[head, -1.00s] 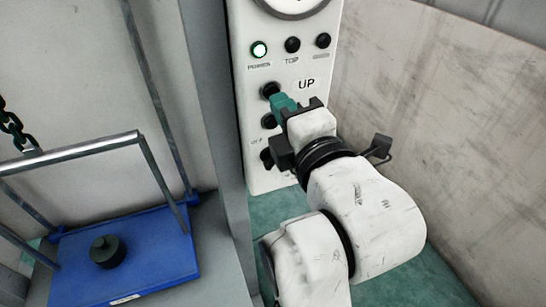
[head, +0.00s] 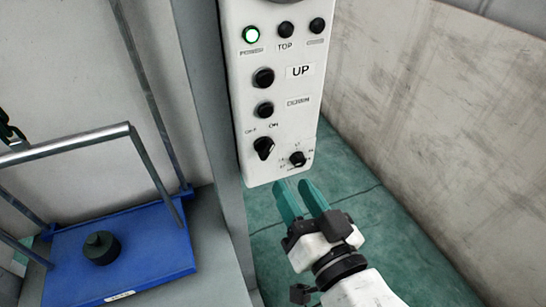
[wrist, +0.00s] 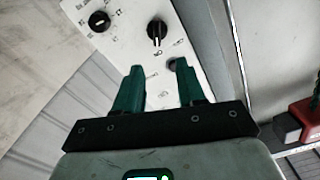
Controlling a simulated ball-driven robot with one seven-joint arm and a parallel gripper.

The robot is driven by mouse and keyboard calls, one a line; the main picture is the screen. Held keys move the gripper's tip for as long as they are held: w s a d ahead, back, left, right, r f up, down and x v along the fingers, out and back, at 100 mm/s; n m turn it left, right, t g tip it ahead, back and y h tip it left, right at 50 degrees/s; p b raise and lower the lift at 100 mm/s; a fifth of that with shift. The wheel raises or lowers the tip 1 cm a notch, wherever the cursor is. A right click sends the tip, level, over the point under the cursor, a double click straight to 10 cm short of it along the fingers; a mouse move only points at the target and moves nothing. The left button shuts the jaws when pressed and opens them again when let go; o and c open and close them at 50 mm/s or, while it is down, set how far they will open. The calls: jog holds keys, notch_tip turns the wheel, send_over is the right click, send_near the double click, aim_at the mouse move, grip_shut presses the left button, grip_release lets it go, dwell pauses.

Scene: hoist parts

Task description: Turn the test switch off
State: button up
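A white control panel (head: 278,120) carries a black rotary knob (head: 263,148) with OFF and ON marked above it; no label naming it the test switch is readable. I cannot tell for sure which mark it points to. The knob also shows in the wrist view (wrist: 157,32), beyond my fingertips. A second, smaller rotary knob (head: 297,158) sits to its right, with several small marks around it. My gripper (head: 296,184) is below the panel in the head view, teal fingers apart and empty. In the wrist view, my gripper (wrist: 158,68) is open, with the panel between its fingers.
Above the knob are the UP button (head: 263,77) and the DOWN button (head: 264,110). A blue platform (head: 150,255) with a dark weight (head: 101,248) is at left. A concrete wall (head: 430,110) is at right.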

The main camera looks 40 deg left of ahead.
aim_at(270, 152)
jog(key=w+a, duration=0.1)
jog(key=a, duration=0.2)
jog(key=w+a+m+p, duration=0.1)
jog(key=a, duration=0.2)
jog(key=w+a+f+m, duration=0.1)
jog(key=a, duration=0.2)
jog(key=shift+w+p, duration=0.4)
jog(key=shift+c, duration=0.2)
grip_shut()
